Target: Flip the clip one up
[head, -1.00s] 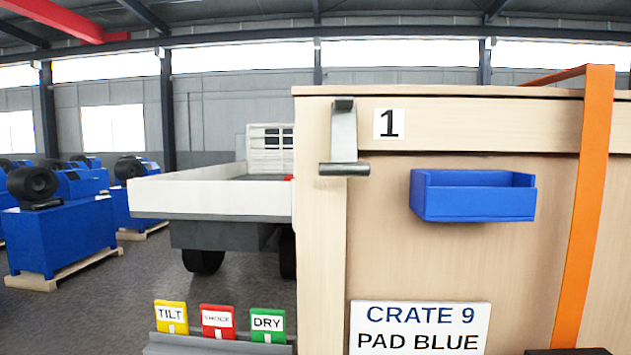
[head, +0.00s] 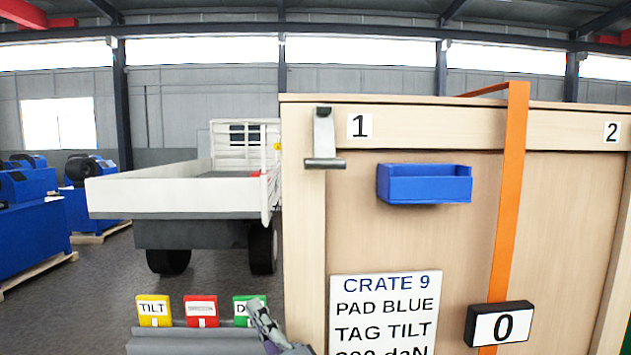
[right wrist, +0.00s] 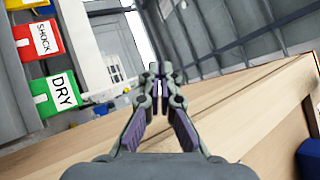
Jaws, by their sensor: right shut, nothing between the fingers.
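Clip one (head: 325,138) is a grey metal strap with a cross bar at its lower end. It hangs down on the upper left front of the wooden crate (head: 440,115), beside the "1" label (head: 360,126). My right gripper (head: 256,312) is at the bottom of the head view, below and left of the clip and apart from it, in front of the green DRY tag (head: 242,303). In the right wrist view the fingers (right wrist: 160,78) are shut and empty; the clip does not show there. My left gripper is not in view.
A blue bin (head: 425,188) is fixed on the crate right of the clip. An orange strap (head: 508,190) runs down to a black box marked 0 (head: 499,325). Yellow (head: 154,310) and red (head: 201,310) tags stand on a grey rack. A truck (head: 180,195) is behind.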

